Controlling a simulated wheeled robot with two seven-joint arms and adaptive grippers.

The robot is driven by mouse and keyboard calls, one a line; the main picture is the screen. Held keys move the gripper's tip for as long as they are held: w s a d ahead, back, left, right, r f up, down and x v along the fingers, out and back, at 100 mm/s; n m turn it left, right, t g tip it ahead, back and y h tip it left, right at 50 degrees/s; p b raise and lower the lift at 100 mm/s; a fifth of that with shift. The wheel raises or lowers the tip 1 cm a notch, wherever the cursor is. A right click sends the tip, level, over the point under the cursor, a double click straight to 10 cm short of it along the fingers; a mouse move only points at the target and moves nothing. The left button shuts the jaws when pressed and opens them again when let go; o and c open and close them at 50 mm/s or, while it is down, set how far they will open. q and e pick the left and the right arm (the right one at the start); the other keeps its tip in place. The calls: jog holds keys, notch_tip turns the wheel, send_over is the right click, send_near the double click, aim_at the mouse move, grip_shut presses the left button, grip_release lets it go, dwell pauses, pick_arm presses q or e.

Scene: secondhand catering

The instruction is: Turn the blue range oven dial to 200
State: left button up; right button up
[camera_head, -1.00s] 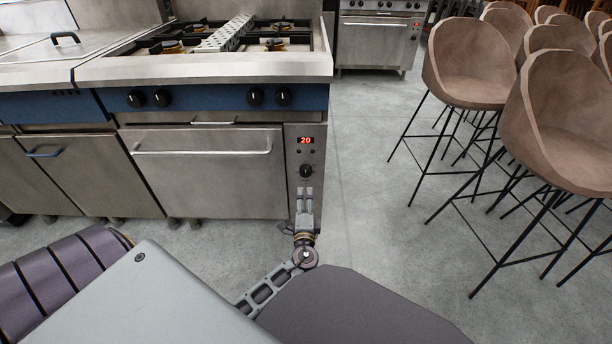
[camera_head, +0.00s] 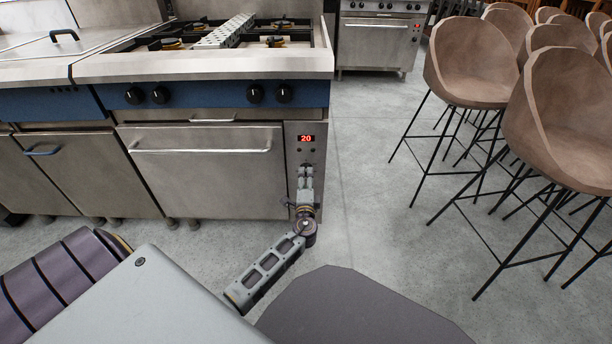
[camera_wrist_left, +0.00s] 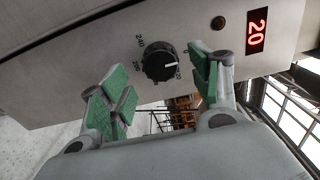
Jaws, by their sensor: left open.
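The blue range (camera_head: 215,95) stands at the left with its oven door (camera_head: 205,165) shut. On the panel right of the door, a red display (camera_head: 306,139) reads 20. The black oven dial (camera_wrist_left: 160,61) shows in the left wrist view, with numbers around it and a white pointer mark; in the head view my gripper hides it. My left gripper (camera_head: 306,172) is in front of the panel. In the wrist view its green-padded fingers (camera_wrist_left: 160,92) are open, one on each side of the dial and a little below it in the picture. Contact with the dial is not visible. My right gripper is not in view.
Several brown bar stools (camera_head: 560,130) stand at the right. Another steel oven (camera_head: 378,42) stands behind. The grey floor (camera_head: 375,235) between the range and the stools is clear. Burner knobs (camera_head: 284,95) sit on the blue strip above the door.

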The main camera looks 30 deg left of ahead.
aim_at(306, 173)
pick_arm(q)
jog(key=shift+b+x, duration=0.45)
jog(key=shift+x, duration=1.5)
jog(key=c, duration=1)
jog(key=shift+c, duration=0.2)
